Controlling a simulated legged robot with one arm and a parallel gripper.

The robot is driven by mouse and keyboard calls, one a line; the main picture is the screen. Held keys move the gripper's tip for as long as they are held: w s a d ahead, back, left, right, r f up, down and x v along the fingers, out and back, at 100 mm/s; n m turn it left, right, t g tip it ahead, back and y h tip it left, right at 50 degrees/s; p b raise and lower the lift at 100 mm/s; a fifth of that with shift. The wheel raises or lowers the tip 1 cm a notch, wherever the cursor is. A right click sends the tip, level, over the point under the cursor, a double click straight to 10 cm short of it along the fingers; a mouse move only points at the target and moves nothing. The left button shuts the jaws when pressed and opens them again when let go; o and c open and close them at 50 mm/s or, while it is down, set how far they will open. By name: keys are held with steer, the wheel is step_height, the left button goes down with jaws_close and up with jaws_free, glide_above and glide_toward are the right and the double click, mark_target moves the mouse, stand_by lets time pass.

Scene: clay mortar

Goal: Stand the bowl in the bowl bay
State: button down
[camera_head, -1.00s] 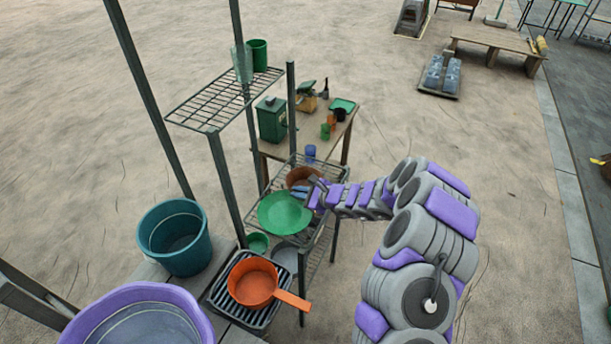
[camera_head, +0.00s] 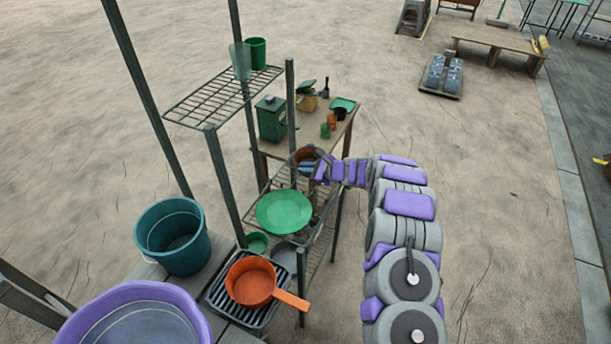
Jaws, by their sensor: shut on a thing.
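A brown-orange bowl (camera_head: 305,155) is at the far end of my reach, above the back of the wire rack's middle shelf. My gripper (camera_head: 318,172) is shut on it, at its near right side; the fingertips are small and partly hidden. A green plate (camera_head: 284,211) lies on the same shelf, in front of the bowl and apart from it. I cannot make out the bowl bay clearly among the wires of the shelf.
An orange saucepan (camera_head: 252,283) sits on a dark slatted rack at the front. A teal bucket (camera_head: 173,241) and a purple tub (camera_head: 135,302) stand to the left. A wire upper shelf (camera_head: 205,105) holds green cups. A wooden table behind carries a green canister (camera_head: 271,119) and small pots.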

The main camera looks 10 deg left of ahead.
step_height(320, 180, down, 3)
steer(key=shift+f+b, duration=0.15)
steer(key=shift+b, duration=0.25)
steer(key=c, duration=1.2)
jaws_free()
steer(key=shift+a, duration=0.1)
steer(key=shift+c, duration=0.2)
steer(key=p+v, duration=0.2)
steer(key=v, duration=1)
